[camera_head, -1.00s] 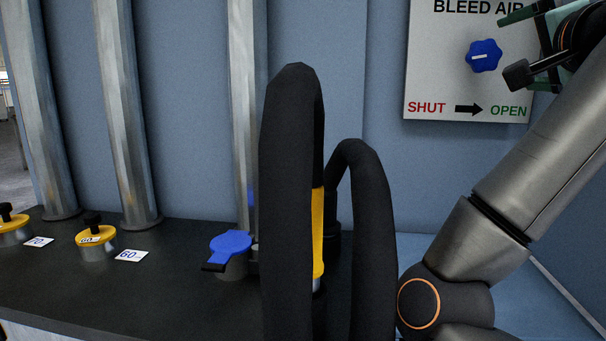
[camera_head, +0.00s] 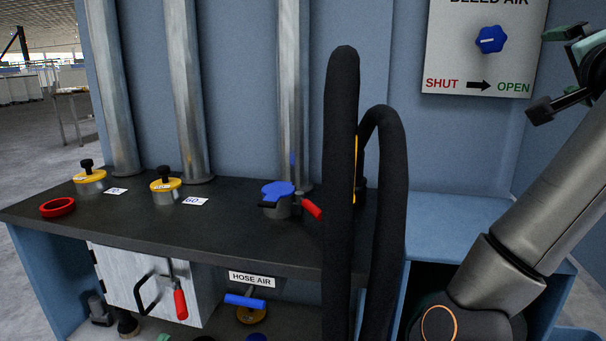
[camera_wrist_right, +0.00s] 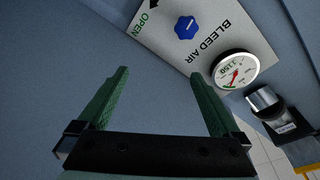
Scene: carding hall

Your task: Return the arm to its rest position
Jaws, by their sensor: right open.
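My right arm (camera_head: 525,235) reaches up along the right side of the head view. Its gripper (camera_head: 550,72) is open and empty, right of the blue star knob (camera_head: 490,39) on the BLEED AIR panel (camera_head: 445,50) and apart from it. In the right wrist view the two green fingers (camera_wrist_right: 158,75) are spread with nothing between them. The blue knob also shows there (camera_wrist_right: 186,28), beyond the fingertips. My left gripper is not in view.
Two thick black hoses (camera_head: 340,180) rise before the dark bench (camera_head: 110,215). The bench carries yellow-capped fittings (camera_head: 165,184), a blue-capped one (camera_head: 277,190) and a red ring (camera_head: 57,207). A pressure gauge (camera_wrist_right: 236,70) is beside the knob. Open floor lies at left.

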